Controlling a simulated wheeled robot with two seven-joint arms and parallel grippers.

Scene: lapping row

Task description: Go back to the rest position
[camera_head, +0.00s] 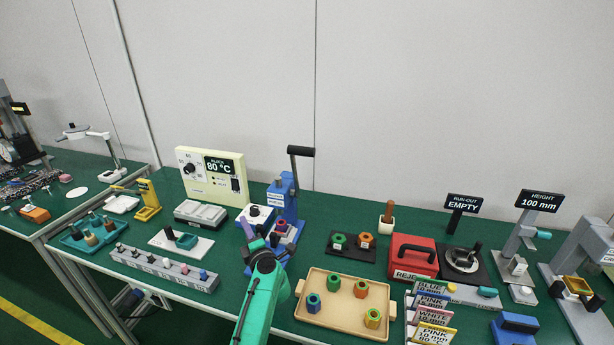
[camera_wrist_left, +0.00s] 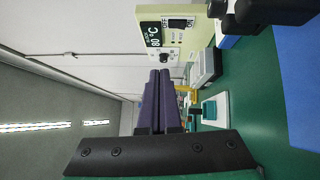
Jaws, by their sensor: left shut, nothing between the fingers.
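My left arm is green and comes up from the lower middle of the head view. Its left gripper (camera_head: 250,232) is above the green bench, just in front of the blue lever press (camera_head: 288,200). In the left wrist view the two purple fingers of the left gripper (camera_wrist_left: 160,75) lie together, with nothing between them. They point toward the cream temperature block (camera_wrist_left: 180,35), which reads 80 °C. The block also stands behind the gripper in the head view (camera_head: 212,172). My right gripper is in neither view.
A beige tray (camera_head: 335,327) with several coloured hex pieces lies right of my arm. A grey rack (camera_head: 165,270) of pegs lies to the left. A red reject box (camera_head: 410,258) and a card stand (camera_head: 412,305) are further right. Open green bench lies between the rack and my arm.

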